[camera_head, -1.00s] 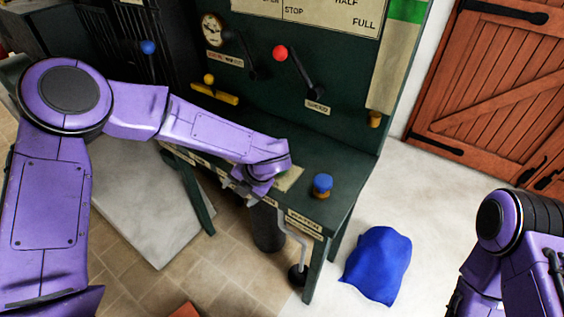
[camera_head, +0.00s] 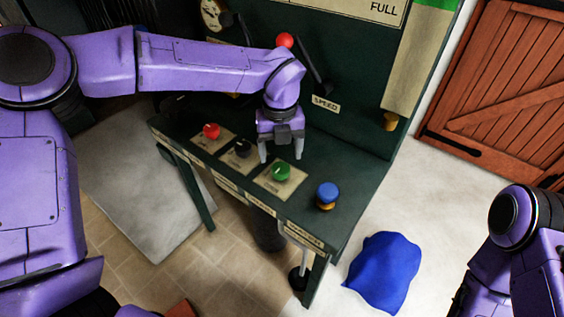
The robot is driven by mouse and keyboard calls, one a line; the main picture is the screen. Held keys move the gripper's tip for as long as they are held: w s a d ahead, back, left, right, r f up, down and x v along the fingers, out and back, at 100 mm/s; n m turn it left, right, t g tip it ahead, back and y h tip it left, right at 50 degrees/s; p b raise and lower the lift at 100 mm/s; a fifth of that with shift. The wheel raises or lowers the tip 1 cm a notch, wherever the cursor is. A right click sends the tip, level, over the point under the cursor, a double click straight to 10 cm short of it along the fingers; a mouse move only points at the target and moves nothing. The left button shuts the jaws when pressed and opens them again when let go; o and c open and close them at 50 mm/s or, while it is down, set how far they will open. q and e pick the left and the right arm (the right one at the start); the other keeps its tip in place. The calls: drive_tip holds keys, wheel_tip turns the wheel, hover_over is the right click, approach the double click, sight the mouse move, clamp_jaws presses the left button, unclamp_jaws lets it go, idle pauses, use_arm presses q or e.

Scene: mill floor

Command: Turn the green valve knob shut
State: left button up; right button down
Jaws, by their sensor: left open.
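The green valve knob (camera_head: 282,172) sits on a cream plate (camera_head: 296,183) on the dark green bench top, between the black knob and the blue knob. My left gripper (camera_head: 281,157) is open and points down, just above and behind the green knob in the picture. Its two fingers are spread, and nothing shows between them. I cannot tell whether a finger touches the knob. My right arm shows at the lower right edge, but its gripper is out of the picture.
A red knob (camera_head: 211,131) and a black knob (camera_head: 242,148) stand left of the green one, and a blue knob on a brass base (camera_head: 327,193) stands right. Behind rises a dark panel with a red-tipped lever (camera_head: 285,40). A blue cloth heap (camera_head: 384,270) lies on the floor.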

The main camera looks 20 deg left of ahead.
sight(281, 168)
use_arm(q)
wheel_tip(281, 168, down, 5)
drive_tip(key=shift+w, duration=0.15)
drive_tip(key=shift+f, duration=0.35)
drive_tip(key=c, duration=1)
drive_tip(key=shift+c, duration=0.2)
